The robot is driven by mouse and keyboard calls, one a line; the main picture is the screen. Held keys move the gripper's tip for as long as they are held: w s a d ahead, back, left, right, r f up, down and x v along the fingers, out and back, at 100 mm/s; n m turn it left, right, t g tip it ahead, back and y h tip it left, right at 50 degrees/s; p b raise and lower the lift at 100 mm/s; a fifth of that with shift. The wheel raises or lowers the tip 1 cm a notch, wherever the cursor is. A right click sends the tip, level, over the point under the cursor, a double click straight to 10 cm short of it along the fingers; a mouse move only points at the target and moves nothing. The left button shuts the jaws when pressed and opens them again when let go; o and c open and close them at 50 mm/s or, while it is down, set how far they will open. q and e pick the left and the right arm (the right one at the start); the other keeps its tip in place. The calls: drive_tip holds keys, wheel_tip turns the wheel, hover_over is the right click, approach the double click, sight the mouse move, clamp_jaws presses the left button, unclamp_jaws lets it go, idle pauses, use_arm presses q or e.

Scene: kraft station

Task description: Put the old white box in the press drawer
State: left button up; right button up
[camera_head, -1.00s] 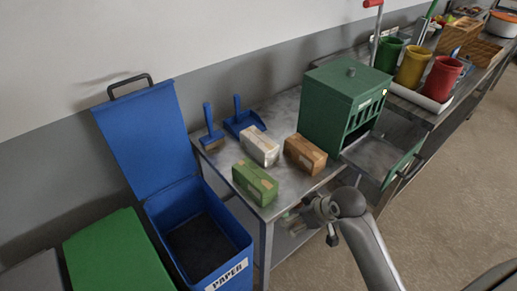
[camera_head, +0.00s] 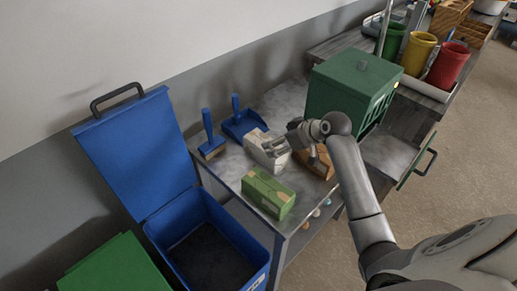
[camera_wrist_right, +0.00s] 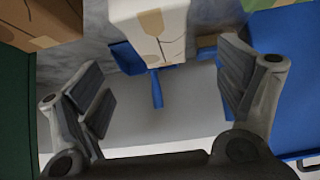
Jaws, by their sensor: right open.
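The old white box (camera_head: 262,150), with tan tape patches, stands on the metal table between the green box and the brown box. In the right wrist view the white box (camera_wrist_right: 148,30) is ahead, between the spread fingers and not gripped. My right gripper (camera_head: 285,146) is open at the white box's right side; in the wrist view its fingers (camera_wrist_right: 165,95) are wide apart. The press (camera_head: 350,88) is a green cabinet to the right. Its drawer (camera_head: 392,157) is pulled out at the front and looks empty. My left gripper is not in view.
A green box (camera_head: 268,193) and a brown box (camera_head: 316,162), partly behind my arm, flank the white box closely. A blue dustpan (camera_head: 243,124) and brush (camera_head: 211,142) lie behind. An open blue bin (camera_head: 205,240) stands left of the table.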

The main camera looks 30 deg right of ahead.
drive_tip(key=x, duration=0.3)
drive_tip(key=shift+f, duration=0.3)
drive_tip(key=shift+w+a+f+p, duration=0.25)
drive_tip(key=shift+w+f+p, duration=0.1)
drive_tip(key=shift+w, duration=0.2)
drive_tip(key=x, duration=0.3)
drive_tip(key=shift+w+a+f+p, duration=0.1)
drive_tip(key=shift+w+f+p, duration=0.2)
drive_tip(key=shift+w+f, duration=0.15)
drive_tip(key=shift+c, duration=0.8)
drive_tip(key=c, duration=1)
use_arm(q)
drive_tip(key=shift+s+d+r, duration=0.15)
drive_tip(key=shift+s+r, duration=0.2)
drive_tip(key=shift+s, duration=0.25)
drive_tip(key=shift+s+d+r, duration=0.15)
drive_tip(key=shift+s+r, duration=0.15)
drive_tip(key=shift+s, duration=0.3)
use_arm(e)
drive_tip(key=shift+c, duration=0.3)
drive_tip(key=shift+r, duration=0.1)
